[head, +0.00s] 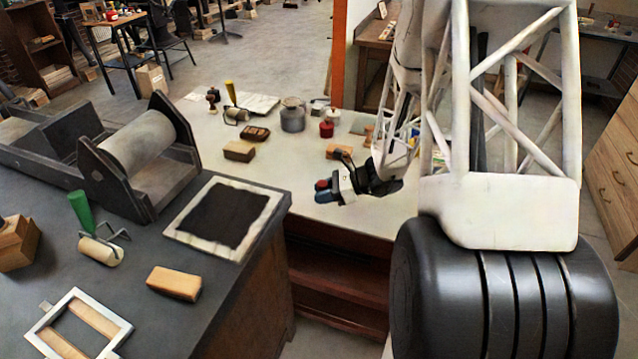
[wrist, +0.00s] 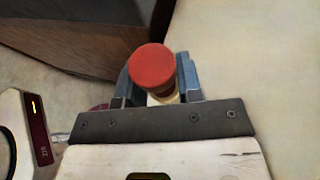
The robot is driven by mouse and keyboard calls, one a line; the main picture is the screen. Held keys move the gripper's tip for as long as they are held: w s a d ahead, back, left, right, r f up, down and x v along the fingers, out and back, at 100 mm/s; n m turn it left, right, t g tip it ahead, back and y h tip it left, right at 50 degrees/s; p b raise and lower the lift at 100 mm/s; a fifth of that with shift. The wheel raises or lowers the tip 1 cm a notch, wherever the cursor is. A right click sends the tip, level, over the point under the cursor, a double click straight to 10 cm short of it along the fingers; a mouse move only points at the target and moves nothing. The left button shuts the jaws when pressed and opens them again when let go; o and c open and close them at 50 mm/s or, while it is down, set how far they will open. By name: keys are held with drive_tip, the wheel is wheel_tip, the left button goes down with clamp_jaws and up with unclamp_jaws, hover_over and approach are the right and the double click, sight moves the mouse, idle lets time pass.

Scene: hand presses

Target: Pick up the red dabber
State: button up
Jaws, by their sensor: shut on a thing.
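The red dabber (wrist: 152,67) shows in the wrist view as a round red top with a pale part below it. It sits between the two grey-blue fingers of my gripper (wrist: 155,85), which is shut on it. In the head view, my gripper (head: 327,192) is over the near part of the pale table, and a bit of the red dabber (head: 321,184) shows at its fingertips. The dabber's lower end is mostly hidden by the gripper. I cannot tell its exact height above the table.
On the pale table (head: 300,170) stand a grey jar (head: 293,117), a small red container (head: 327,129), a yellow-handled roller (head: 233,100) and wooden blocks (head: 239,151). A dark bench (head: 235,285) with a press (head: 140,150) and a black inked slab (head: 222,217) is at left.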

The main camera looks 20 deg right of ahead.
drive_tip(key=shift+s+a+r, duration=0.1)
drive_tip(key=shift+s+a, duration=0.05)
drive_tip(key=shift+s, duration=0.5)
drive_tip(key=shift+s+a, duration=0.15)
drive_tip(key=shift+s, duration=0.5)
drive_tip(key=shift+w, duration=0.15)
